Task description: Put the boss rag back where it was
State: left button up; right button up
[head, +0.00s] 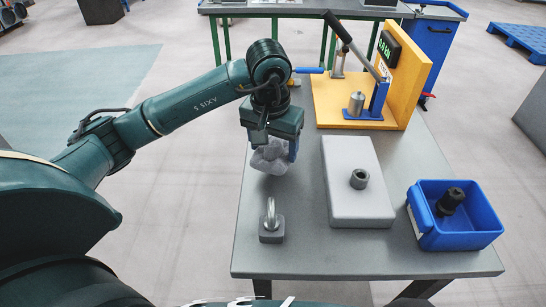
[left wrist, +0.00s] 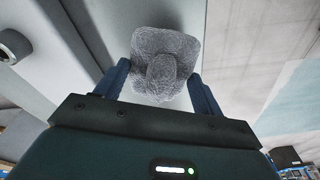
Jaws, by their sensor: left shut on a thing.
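The rag (head: 268,158) is a grey, crumpled cloth. My left gripper (head: 278,150) is shut on it and holds it near the left edge of the grey table (head: 300,255). In the left wrist view the rag (left wrist: 160,45) sits between the two blue fingers, with a lump of it bulging toward the camera. I cannot tell whether the rag touches the table. My right gripper is not in view.
A metal block with an upright loop (head: 271,224) stands nearer the front. Right of it are a pale slab (head: 350,205) bearing a dark ring (head: 359,179), and a blue bin (head: 470,238) holding a black part (head: 450,201). A yellow lever fixture (head: 330,105) stands behind.

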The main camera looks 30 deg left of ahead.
aim_at(273, 159)
pick_arm(q)
jog(key=shift+f, duration=1.95)
jog(key=shift+f, duration=0.2)
jog(key=o, duration=1.8)
jog(key=shift+o, duration=0.2)
jog(key=shift+r, duration=0.1)
jog(key=r, duration=0.4)
jog(key=s+r, duration=0.1)
jog(key=r, duration=0.7)
jog(key=shift+s+d+r, duration=0.1)
jog(key=shift+s, duration=0.15)
